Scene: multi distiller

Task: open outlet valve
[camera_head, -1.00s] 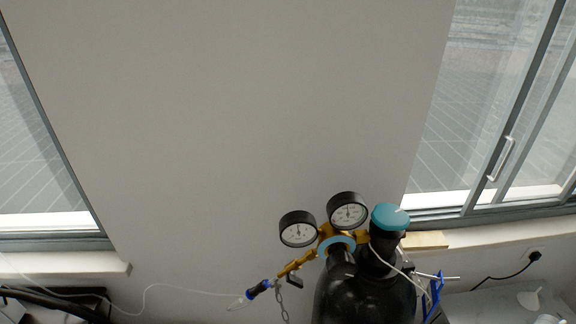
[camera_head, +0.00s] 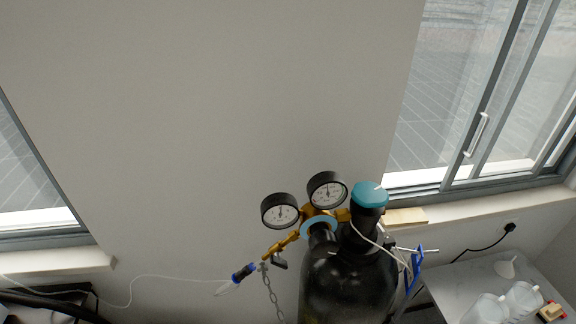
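A black gas cylinder (camera_head: 345,285) stands upright against the wall at the bottom centre. A brass regulator (camera_head: 318,213) with two round gauges, a left gauge (camera_head: 280,211) and a right gauge (camera_head: 327,190), sits at its top. A teal knob (camera_head: 369,194) tops the cylinder's right neck. A light-blue ring (camera_head: 319,228) is around the regulator's left side. A brass outlet arm (camera_head: 280,245) runs down-left, with a small dark lever (camera_head: 280,261) beside it and a blue-and-black fitting (camera_head: 243,272) at its end. Neither of my grippers is in view.
A chain (camera_head: 270,292) hangs at the cylinder's left. A thin clear tube runs left from the fitting. A white table (camera_head: 460,286) at the lower right holds clear containers (camera_head: 522,299) and a funnel (camera_head: 507,267). Windows flank the wall.

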